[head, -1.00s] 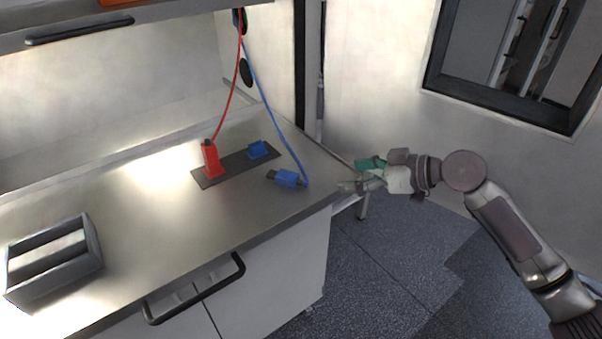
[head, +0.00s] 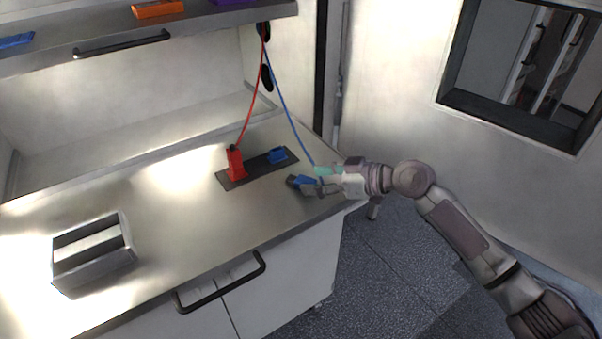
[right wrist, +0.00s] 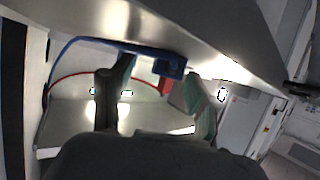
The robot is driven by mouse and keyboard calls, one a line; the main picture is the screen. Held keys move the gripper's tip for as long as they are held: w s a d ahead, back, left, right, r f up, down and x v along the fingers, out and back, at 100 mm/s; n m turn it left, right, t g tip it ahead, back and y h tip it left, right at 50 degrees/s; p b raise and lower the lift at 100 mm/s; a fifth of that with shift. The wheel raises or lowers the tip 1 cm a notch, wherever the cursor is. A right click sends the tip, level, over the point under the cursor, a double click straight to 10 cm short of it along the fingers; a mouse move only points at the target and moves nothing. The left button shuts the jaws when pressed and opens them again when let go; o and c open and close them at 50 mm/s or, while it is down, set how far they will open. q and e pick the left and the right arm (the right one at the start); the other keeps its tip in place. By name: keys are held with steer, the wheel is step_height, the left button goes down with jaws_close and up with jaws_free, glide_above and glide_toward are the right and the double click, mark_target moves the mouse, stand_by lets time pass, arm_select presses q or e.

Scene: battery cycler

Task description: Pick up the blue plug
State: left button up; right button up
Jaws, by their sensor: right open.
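The blue plug (head: 297,180) lies on the steel worktop near its right end, with a blue cable (head: 292,121) running up to the wall. My right gripper (head: 322,181) is open at the plug, over the worktop's right edge, and covers part of it. In the right wrist view the blue plug (right wrist: 169,67) shows between and just beyond the two spread fingertips (right wrist: 158,80), nearer the right one. I cannot tell whether a finger touches it. My left gripper is not in view.
A red plug (head: 236,164) stands upright on a dark strip (head: 238,182) that also holds a blue socket (head: 277,155). A red cable (head: 252,104) rises from it. A grey metal holder (head: 94,268) stands at left. The worktop's middle (head: 175,210) is clear.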

mark_target(294, 180)
steer(key=shift+x, duration=1.1)
steer(key=shift+a, duration=0.2)
steer(key=shift+d, duration=0.1)
steer(key=shift+c, duration=1.3)
jaws_close()
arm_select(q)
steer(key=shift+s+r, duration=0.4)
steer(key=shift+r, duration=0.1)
arm_select(e)
steer(key=shift+r, duration=0.1)
